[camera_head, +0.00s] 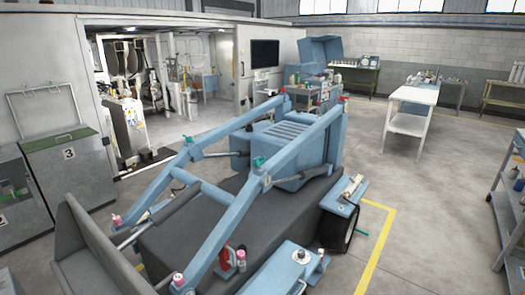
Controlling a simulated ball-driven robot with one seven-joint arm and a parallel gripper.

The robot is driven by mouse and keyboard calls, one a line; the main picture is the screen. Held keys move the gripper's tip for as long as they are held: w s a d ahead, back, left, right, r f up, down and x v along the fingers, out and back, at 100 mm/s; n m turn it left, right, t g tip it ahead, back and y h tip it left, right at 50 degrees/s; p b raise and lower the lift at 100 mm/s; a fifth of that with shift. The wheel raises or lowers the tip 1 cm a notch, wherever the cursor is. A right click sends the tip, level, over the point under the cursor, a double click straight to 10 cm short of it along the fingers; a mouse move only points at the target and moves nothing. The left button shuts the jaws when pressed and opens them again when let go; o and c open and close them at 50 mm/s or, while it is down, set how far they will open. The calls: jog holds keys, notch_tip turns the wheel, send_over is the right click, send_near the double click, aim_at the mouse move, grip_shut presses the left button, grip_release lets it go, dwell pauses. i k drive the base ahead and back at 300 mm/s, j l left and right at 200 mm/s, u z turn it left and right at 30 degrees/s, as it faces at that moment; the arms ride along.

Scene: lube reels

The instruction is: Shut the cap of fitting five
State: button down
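A blue loader machine (222,232) with a dark grey body fills the lower middle. Small coloured fittings or caps sit along its arms. A green one (258,162) is on the near arm and another green one (189,139) is on the far arm. A red one (342,99) is at the upper rear. Pink ones are at the front left (117,219), the lower front (178,279) and near a red cylinder (240,254). No number can be read on them, so I cannot tell which is fitting five or whether its cap is open. My gripper is not in view.
A yellow floor line (374,255) runs right of the machine's black wheel (341,231). Open floor lies beyond it, with a white table (411,110) and shelving (510,205) at right. A green-lidded bin (62,165) marked 3 stands at left.

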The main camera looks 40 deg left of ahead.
aim_at(258, 161)
jog(key=i+l+u, duration=0.15)
jog(key=i, duration=0.5)
jog(key=i+l+u, duration=0.15)
jog(key=i, duration=0.45)
jog(key=i+j+u, duration=0.25)
jog(key=i+j, duration=0.4)
